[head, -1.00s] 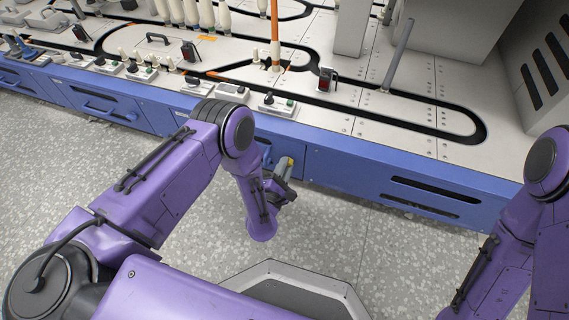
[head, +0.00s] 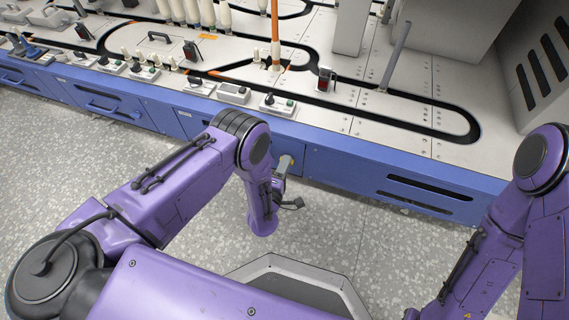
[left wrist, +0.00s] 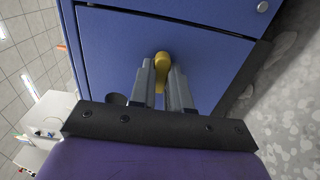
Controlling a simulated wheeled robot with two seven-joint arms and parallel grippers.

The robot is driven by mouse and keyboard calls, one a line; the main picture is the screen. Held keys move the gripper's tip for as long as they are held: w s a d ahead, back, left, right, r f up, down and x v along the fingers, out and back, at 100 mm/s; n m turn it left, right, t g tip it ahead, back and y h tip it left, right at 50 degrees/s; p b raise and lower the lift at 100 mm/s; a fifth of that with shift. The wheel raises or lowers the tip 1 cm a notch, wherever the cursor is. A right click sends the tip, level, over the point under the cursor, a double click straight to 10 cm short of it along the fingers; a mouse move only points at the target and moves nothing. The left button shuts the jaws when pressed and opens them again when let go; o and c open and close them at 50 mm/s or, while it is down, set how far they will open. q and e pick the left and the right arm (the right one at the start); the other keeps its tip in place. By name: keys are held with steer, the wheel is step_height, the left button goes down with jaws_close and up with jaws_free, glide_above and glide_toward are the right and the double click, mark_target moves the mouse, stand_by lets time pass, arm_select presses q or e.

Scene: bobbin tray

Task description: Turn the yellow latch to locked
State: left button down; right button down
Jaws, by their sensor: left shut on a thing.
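The yellow latch (left wrist: 162,62) is on the blue front panel of the machine, and in the left wrist view it sits between my left gripper's fingertips. My left gripper (left wrist: 161,74) is shut on the latch, with a grey finger on each side of it.
The blue panel (head: 345,172) runs along the front of the machine, with dark slots to the right. Control boxes (head: 277,104) and bobbins stand on the light top (head: 410,142). Speckled floor (head: 340,225) is clear before the panel.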

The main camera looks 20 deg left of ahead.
stand_by(0.5)
arm_select(q)
steer(key=c, duration=1.1)
jaws_free()
